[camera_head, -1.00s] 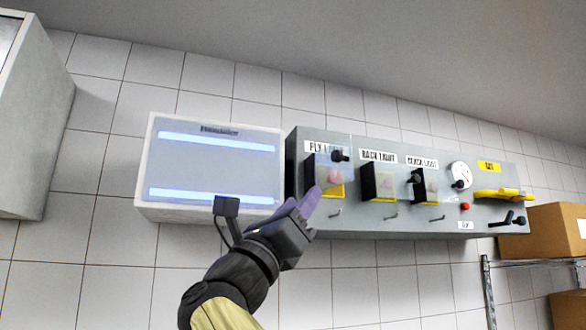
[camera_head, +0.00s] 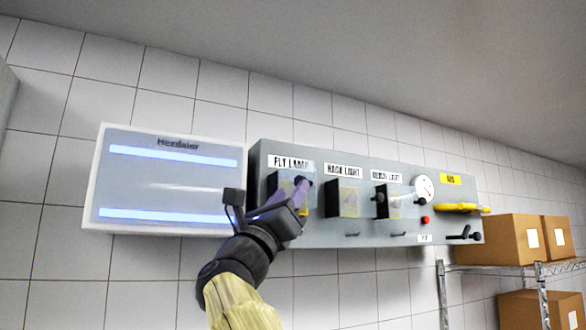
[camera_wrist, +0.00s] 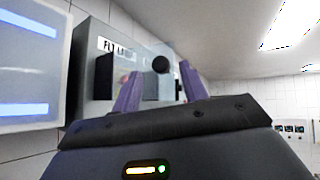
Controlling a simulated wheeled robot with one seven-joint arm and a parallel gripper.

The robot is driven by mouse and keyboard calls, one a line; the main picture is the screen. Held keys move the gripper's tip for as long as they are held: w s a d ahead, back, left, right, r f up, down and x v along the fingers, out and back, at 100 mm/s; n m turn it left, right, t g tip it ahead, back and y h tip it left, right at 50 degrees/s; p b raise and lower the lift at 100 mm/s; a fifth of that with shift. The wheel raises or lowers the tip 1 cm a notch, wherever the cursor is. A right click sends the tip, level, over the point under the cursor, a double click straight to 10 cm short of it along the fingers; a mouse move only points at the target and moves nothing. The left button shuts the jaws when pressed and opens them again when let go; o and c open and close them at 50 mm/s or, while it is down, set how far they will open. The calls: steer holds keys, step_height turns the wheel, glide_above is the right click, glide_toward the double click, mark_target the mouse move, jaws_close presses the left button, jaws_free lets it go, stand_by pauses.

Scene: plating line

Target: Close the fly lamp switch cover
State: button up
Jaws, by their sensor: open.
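The fly lamp switch (camera_head: 276,184) is a dark box under the "FLY LAMP" label at the left end of the grey panel. A clear cover stands in front of it; my fingers partly hide it, and I cannot tell how far it stands open. My gripper (camera_head: 297,190) has purple fingers and is raised at this switch. Contact cannot be told.
The grey panel (camera_head: 300,238) also carries two more clear-covered switches, a gauge (camera_head: 423,187), a red button (camera_head: 425,220) and a yellow handle (camera_head: 460,208). A white light unit (camera_head: 165,187) hangs at left. Boxes (camera_head: 500,240) stand on a wire shelf at right.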

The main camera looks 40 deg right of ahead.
mark_target(297, 182)
steer(key=shift+p+x, duration=1.6)
steer(key=shift+x, duration=1)
steer(key=shift+s, duration=0.1)
jaws_close()
